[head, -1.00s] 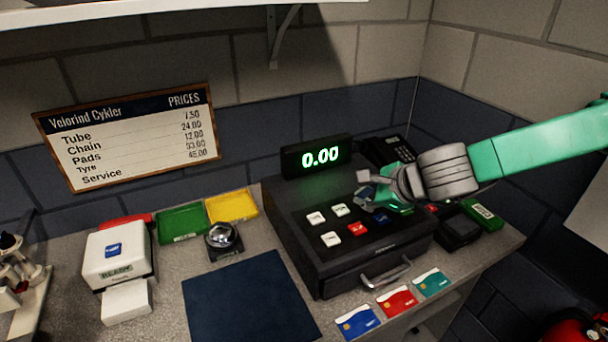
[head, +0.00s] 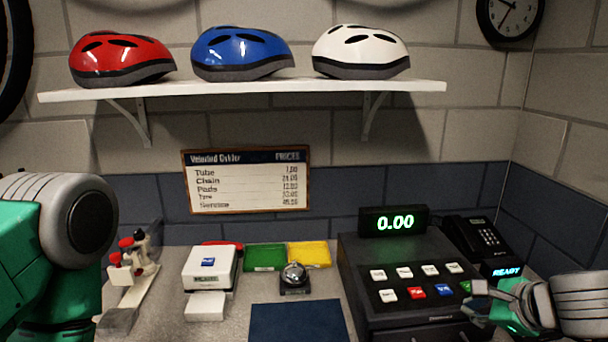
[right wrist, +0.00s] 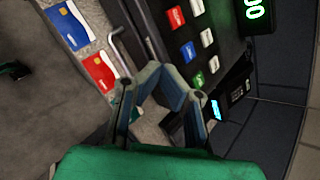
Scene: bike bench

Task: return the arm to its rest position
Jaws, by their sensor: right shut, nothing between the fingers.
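My right gripper (head: 478,303) is at the lower right of the head view, in front of the right end of the cash register's keys. Its fingers are shut and empty, and they also show in the right wrist view (right wrist: 172,88). The black cash register (head: 362,292) stands on the counter, with its display (head: 394,222) reading 0.00. I cannot tell how high the gripper is above the register. Part of my left arm (head: 50,250) shows at the left edge; its gripper is out of view.
A card terminal (right wrist: 224,108) with a lit screen is close beside the right gripper. Blue (right wrist: 68,25) and red (right wrist: 100,70) cards lie by the drawer handle (right wrist: 122,48). A telephone (head: 478,238) stands behind. A bell (head: 294,276) and dark mat (head: 296,322) lie left of the register.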

